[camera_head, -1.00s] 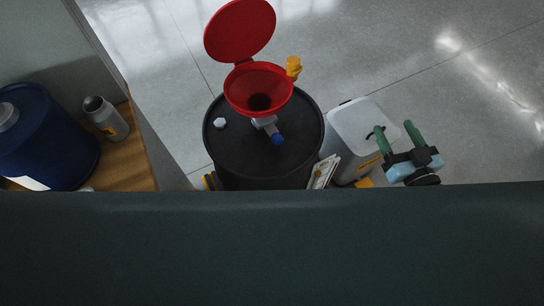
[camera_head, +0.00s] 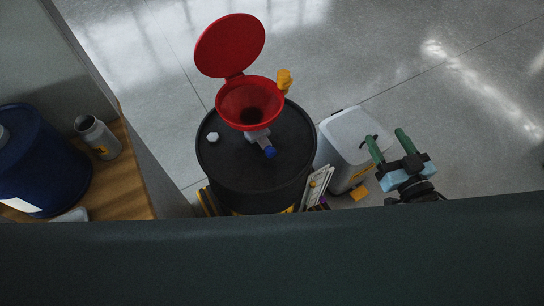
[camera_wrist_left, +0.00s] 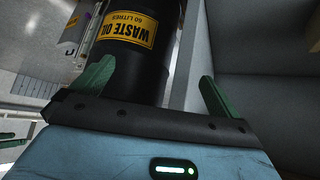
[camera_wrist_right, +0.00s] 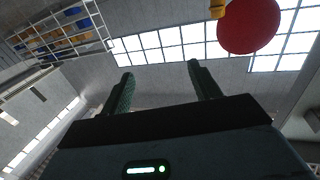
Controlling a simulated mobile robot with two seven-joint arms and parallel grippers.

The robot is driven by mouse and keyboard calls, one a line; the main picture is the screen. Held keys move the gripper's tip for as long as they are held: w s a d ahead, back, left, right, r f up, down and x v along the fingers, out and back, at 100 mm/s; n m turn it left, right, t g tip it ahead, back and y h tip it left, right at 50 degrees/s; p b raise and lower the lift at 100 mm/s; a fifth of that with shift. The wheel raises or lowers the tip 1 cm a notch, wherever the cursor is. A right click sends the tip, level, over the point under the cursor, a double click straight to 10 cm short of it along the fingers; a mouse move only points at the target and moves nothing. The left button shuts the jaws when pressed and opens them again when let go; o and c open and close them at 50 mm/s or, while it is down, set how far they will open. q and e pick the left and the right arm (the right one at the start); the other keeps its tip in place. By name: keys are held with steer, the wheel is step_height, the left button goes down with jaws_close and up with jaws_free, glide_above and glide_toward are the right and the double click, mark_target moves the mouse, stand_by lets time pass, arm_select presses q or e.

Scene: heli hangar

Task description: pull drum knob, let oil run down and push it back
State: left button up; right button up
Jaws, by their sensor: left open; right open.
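The black waste oil drum (camera_head: 290,150) stands on the floor, and its yellow "WASTE OIL" label shows in the left wrist view (camera_wrist_left: 130,30). A red funnel (camera_head: 240,100) with its lid (camera_head: 230,45) raised sits on the drum. A blue knob (camera_head: 270,152) sticks out on a grey fitting (camera_head: 256,136) below the funnel. My right gripper (camera_head: 388,142) is open and empty, right of the drum and apart from the knob. The lid also shows in the right wrist view (camera_wrist_right: 250,25). My left gripper (camera_wrist_left: 152,82) is open in its own wrist view, facing the drum's side; the head view does not show it.
A white bin (camera_head: 350,140) stands close to the drum's right. A wooden bench (camera_head: 120,190) on the left holds a blue canister (camera_head: 45,160) and a grey bottle (camera_head: 97,137). A yellow thing (camera_head: 284,79) is at the funnel rim. A dark surface (camera_head: 270,260) hides the lower head view.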

mark_target(273, 155)
steer(key=shift+c, duration=0.4)
